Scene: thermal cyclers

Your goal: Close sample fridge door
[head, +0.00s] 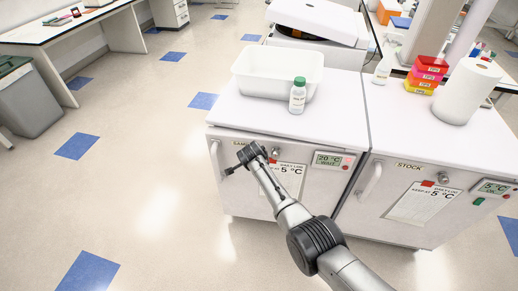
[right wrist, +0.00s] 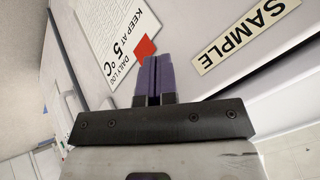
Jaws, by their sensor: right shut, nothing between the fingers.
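The sample fridge (head: 282,122) is the left of two white units, with a SAMPLE label (right wrist: 245,35) that is partly covered by my arm in the head view. Its door (head: 240,195) has a white vertical handle (head: 215,160) near its left edge and a daily log sheet (head: 289,178). I cannot tell how far the door stands from the frame. Its display (head: 328,159) reads 20 °C WAIT beside a red light. My right gripper (head: 229,171) is in front of the door, just right of the handle. Its purple fingers (right wrist: 152,80) are shut and empty. My left gripper is out of view.
The stock fridge (head: 405,210) stands to the right, its display (head: 491,187) showing 5 °C. A white tub (head: 262,88) and a green-capped bottle (head: 298,97) stand on the sample fridge. Open floor (head: 150,180) lies to the left.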

